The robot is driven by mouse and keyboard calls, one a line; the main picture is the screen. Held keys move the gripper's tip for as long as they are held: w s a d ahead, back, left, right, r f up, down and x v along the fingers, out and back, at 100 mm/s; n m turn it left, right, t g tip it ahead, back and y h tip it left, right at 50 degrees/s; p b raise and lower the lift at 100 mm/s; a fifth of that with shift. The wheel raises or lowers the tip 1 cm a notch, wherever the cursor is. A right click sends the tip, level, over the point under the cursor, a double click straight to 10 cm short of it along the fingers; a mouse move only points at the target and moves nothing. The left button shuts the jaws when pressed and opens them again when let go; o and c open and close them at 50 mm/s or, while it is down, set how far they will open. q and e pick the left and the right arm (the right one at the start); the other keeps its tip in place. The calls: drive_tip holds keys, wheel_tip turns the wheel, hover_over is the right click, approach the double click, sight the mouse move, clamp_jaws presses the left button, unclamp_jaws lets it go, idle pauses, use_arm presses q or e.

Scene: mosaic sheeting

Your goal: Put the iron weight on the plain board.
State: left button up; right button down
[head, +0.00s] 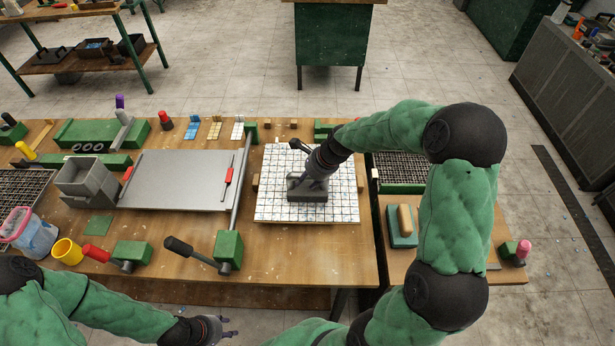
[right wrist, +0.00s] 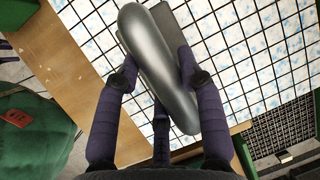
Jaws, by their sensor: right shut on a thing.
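The iron weight (head: 308,197) is a dark grey block with a rounded bar handle. In the head view it is over the front middle of the white tile sheet (head: 275,205); I cannot tell whether it touches the sheet. My right gripper (head: 318,172) comes from above and is shut on its handle. In the right wrist view the fingers close on both sides of the smooth handle of the weight (right wrist: 160,65). My left gripper (head: 230,327) is open and empty at the bottom edge. Which surface is the plain board is unclear; a bare grey panel (head: 175,180) lies left of the sheet.
A lever tool (head: 229,250) with a green block stands left of the sheet's front. Grey bins (head: 85,185) and a yellow cup (head: 67,251) are at the left. A dark mesh tray (head: 398,170) and a wood-handled float (head: 404,225) are right. Bare wood (head: 310,255) lies in front.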

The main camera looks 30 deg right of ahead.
drive_tip(key=shift+w+d, duration=0.1)
drive_tip(key=c, duration=0.8)
unclamp_jaws()
drive_tip(key=shift+f, duration=0.1)
drive_tip(key=p+v, duration=0.1)
drive_tip(key=v, duration=1.1)
drive_tip(key=shift+p, duration=0.4)
